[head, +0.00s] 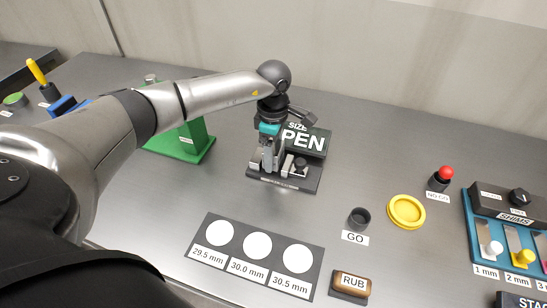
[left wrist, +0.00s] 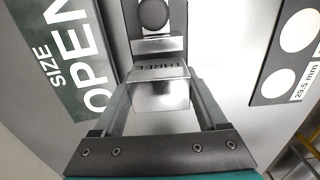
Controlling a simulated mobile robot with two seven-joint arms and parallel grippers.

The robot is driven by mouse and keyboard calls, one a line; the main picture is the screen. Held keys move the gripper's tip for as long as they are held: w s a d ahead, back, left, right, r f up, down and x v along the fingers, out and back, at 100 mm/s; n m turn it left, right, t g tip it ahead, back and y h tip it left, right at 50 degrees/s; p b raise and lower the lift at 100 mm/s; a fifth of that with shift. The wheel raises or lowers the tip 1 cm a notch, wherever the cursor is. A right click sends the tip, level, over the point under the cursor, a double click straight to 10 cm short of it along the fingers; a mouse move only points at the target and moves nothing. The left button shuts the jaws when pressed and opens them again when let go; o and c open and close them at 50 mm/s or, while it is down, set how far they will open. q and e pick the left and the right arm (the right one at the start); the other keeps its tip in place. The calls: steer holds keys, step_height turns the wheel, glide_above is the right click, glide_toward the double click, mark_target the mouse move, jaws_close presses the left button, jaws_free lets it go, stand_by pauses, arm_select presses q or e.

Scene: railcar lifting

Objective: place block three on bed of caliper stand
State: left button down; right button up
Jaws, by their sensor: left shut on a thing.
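My left gripper (head: 268,158) is over the left part of the caliper stand (head: 298,186), a dark base with a knob and a label on its front edge. In the left wrist view the gripper (left wrist: 160,92) is shut on block three (left wrist: 162,97), a shiny metal block with THREE on its darker face. The stand (left wrist: 158,44) shows just beyond the block, with a round dark knob. I cannot tell whether the block touches the bed. The stand's sign (head: 308,141) reads SIZE OPEN. My right gripper is not in view.
A card with white discs (head: 258,246) marked 29.5, 30.0 and 30.5 mm lies in front. A GO cup (head: 359,217), a yellow ring (head: 406,211), a red-topped NO GO post (head: 443,177) and a RUB block (head: 351,287) stand right. A green stand (head: 190,145) is left.

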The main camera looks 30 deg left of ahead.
arm_select(q)
steer(key=shift+f, duration=0.9)
steer(key=shift+f, duration=0.1)
jaws_free()
steer(key=shift+f, duration=0.1)
step_height(320, 180, up, 12)
steer(key=shift+r, duration=0.2)
